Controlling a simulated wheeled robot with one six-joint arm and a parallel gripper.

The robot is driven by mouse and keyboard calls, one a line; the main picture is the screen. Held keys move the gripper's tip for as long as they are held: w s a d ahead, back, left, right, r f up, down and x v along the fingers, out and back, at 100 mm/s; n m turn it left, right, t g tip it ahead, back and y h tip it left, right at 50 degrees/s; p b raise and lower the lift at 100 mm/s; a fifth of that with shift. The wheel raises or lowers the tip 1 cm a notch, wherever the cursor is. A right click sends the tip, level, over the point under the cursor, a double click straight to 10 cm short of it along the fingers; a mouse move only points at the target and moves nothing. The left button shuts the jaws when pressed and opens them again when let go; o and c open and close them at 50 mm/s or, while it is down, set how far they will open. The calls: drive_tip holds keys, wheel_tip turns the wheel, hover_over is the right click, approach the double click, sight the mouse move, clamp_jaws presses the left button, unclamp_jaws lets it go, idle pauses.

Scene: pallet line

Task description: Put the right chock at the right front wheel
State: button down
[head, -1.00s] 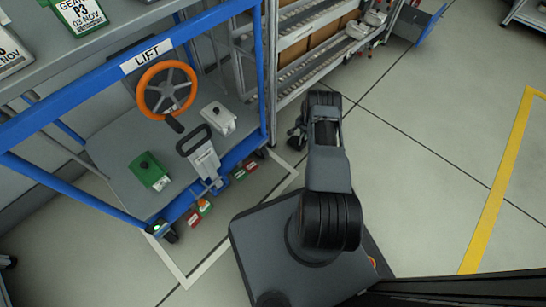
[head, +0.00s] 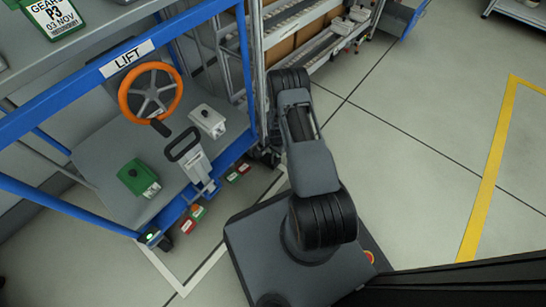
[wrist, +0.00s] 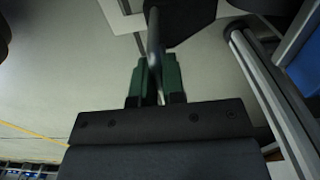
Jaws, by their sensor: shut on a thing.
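In the wrist view, my gripper (wrist: 155,66) has green fingers shut on a thin dark rod. The rod leads to a black block (wrist: 186,20) at the top edge, which looks like the chock; its far end is cut off. In the head view, my arm covers the fingers. The blue-framed cart (head: 105,68) labelled LIFT stands at left. Its left front wheel (head: 163,242) shows at the lower corner. Its right front wheel (head: 251,154) is small and partly hidden near dark shapes beside my arm. I cannot tell whether the block touches this wheel.
The cart's shelf carries an orange handwheel (head: 150,92), a green box (head: 138,177) and a white box (head: 207,121). A white floor line (head: 205,268) runs around the cart. A rack (head: 310,35) stands behind. Open floor (head: 420,140) lies right, with a yellow line (head: 490,175).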

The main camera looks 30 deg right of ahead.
drive_tip(key=shift+s+a+b, duration=0.15)
drive_tip(key=shift+s+a, duration=0.1)
drive_tip(key=shift+a, duration=0.4)
drive_tip(key=shift+s+a+b, duration=0.15)
drive_tip(key=shift+s+a, duration=0.1)
drive_tip(key=shift+a, duration=0.35)
drive_tip(key=shift+d+f+b, duration=0.1)
drive_tip(key=shift+f+b, duration=0.5)
drive_tip(key=shift+f, duration=0.2)
drive_tip(key=shift+r, duration=0.1)
drive_tip(key=c, duration=1.2)
unclamp_jaws()
